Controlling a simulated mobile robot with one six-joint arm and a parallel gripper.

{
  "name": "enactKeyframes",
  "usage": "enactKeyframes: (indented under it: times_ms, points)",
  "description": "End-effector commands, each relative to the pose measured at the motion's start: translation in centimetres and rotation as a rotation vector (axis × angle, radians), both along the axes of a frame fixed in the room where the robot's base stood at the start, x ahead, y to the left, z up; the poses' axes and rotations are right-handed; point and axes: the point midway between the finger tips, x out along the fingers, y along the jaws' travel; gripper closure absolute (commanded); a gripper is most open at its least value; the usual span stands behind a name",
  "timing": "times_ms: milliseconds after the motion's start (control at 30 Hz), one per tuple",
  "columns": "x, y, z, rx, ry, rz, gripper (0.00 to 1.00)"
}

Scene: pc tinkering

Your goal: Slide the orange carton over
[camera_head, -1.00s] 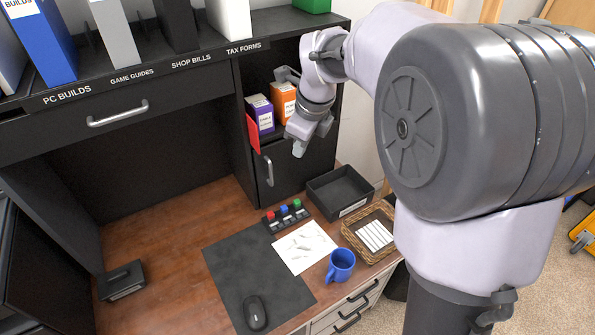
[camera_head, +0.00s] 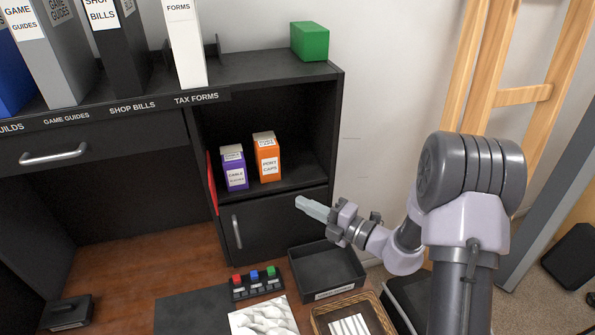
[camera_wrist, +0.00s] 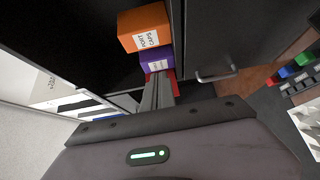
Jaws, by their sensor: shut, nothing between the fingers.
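The orange carton (camera_head: 268,162), labelled "PORT CAPS", stands upright in the open cubby of the black cabinet. The purple carton (camera_head: 234,170) stands to its left, with a narrow gap between them in the head view. My gripper (camera_head: 299,203) is shut and empty, outside the cubby and to the right of and below the orange carton, touching neither carton. The wrist view shows the orange carton (camera_wrist: 143,27) beyond the purple carton (camera_wrist: 157,62). The shut fingers (camera_wrist: 158,88) point towards the purple one in that picture.
A red panel (camera_head: 211,183) stands at the cubby's left edge. Below are a closed cabinet door with a handle (camera_head: 237,231), a black tray (camera_head: 328,268) and a wicker basket (camera_head: 378,310). A green box (camera_head: 310,41) sits on top. The cubby right of the orange carton is free.

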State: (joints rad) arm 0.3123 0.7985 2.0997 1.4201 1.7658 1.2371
Motion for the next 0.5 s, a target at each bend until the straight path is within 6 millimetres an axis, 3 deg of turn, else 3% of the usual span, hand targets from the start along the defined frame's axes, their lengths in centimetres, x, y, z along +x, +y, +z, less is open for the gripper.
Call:
enactKeyframes:
  times_ms: [167,500]
  points:
    - [1.1,0.2,-0.3,0.016,0.001,-0.034,1.0]
    - [6.0,5.6,-0.3,0.015,0.0,-0.029,1.0]
